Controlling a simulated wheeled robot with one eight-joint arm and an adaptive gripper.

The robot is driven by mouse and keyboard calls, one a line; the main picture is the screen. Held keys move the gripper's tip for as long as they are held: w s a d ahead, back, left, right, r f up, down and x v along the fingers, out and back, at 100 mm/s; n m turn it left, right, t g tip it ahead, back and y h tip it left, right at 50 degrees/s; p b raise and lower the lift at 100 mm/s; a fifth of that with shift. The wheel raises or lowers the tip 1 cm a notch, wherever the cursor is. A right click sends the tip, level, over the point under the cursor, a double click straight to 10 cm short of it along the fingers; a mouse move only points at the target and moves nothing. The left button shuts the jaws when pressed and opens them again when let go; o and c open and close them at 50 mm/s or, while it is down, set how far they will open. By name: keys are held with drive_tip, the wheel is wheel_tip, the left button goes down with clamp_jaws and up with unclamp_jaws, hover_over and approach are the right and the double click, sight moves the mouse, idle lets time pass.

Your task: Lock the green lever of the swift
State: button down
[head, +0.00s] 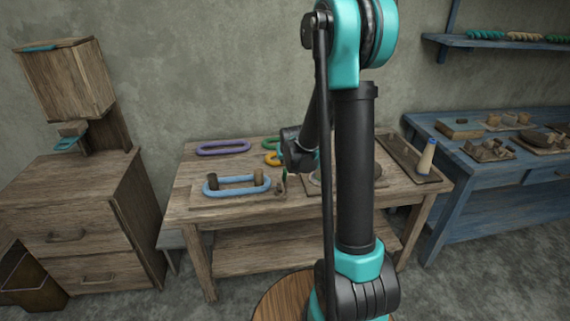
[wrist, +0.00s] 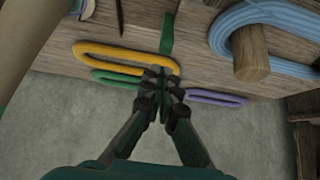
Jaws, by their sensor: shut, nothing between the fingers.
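A narrow dark green strip, which looks like the green lever (wrist: 167,33), stands just beyond my fingertips in the wrist view. A small green piece also shows below my wrist in the head view, but it is too small to make out. My gripper (wrist: 164,75) is shut and empty, its fingertips overlapping the edge of the yellow skein in the picture. I cannot tell whether the fingers touch anything. The swift's body is mostly hidden behind my arm in the head view, and the lever's full angle is not clear.
A blue skein (head: 207,188) loops around wooden pegs at the left of the table (head: 250,208). A purple skein (head: 223,147), a yellow skein (wrist: 120,53) and a green skein (wrist: 112,79) lie at the back. A tray with a cone (head: 427,157) stands right.

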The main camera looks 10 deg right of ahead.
drive_tip(key=shift+r, duration=0.15)
drive_tip(key=shift+w+r, duration=0.25)
drive_tip(key=shift+w, duration=0.05)
drive_tip(key=s+f+v, duration=0.1)
drive_tip(key=v, duration=0.8)
drive_tip(key=shift+s, duration=0.35)
